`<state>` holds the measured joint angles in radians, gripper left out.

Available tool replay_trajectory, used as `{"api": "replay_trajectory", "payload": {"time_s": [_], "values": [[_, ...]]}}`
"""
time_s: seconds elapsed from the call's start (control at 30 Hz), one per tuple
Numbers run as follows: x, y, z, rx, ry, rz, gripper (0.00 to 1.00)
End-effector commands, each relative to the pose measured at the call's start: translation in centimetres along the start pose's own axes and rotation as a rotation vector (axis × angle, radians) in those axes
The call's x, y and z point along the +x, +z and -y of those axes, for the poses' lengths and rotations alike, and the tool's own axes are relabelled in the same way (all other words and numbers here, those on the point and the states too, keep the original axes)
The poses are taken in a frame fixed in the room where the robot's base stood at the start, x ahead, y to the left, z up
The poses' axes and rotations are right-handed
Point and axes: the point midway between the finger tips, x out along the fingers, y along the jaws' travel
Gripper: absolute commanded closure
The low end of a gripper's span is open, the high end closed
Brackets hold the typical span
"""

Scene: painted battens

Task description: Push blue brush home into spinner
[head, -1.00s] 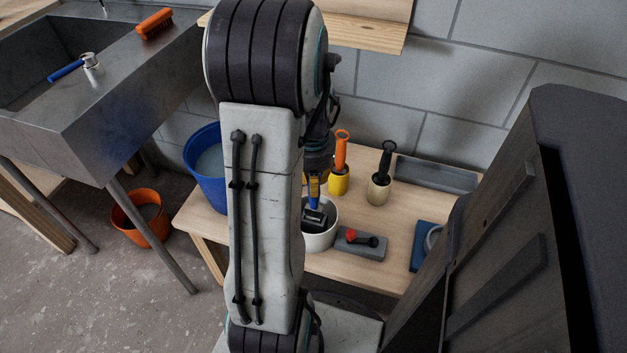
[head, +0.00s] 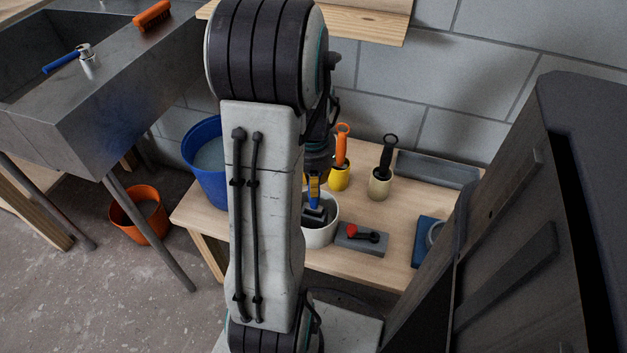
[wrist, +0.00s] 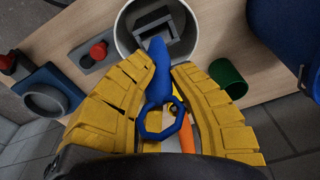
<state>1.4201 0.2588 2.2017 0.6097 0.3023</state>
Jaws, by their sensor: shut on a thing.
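The blue brush (wrist: 158,75) is held between the yellow finger pads of my gripper (wrist: 160,95). Its ring end faces the wrist camera and its far end points at the spinner, a white round tub (wrist: 122,40) with a dark grey square part inside. In the head view, my gripper (head: 314,180) is above the spinner (head: 322,236), with the blue handle (head: 313,199) below the fingers and the dark part at the tub's mouth. My arm hides the tub's left side. How deep the brush sits cannot be told.
On the bench are an orange-handled brush (head: 343,150) in a yellow cup, a black-handled brush (head: 387,155) in a beige cup, a grey block with red knob (head: 362,240) and a grey tray (head: 437,169). A blue bucket (head: 203,165) stands left; a dark panel (head: 540,230) stands right.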

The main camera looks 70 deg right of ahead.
Motion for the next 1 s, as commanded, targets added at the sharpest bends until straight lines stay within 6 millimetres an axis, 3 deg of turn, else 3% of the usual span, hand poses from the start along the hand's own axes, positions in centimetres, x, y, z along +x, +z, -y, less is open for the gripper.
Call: {"api": "replay_trajectory", "payload": {"time_s": [0.27, 0.63, 1.0], "values": [[0.0, 0.0, 0.0, 0.0, 0.0, 0.0, 0.57], [-0.5, -0.1, 0.0, 0.0, -0.001, -0.002, 0.56], [-6.1, -0.1, 0.0, 0.0, -0.002, -0.007, 0.56]]}}
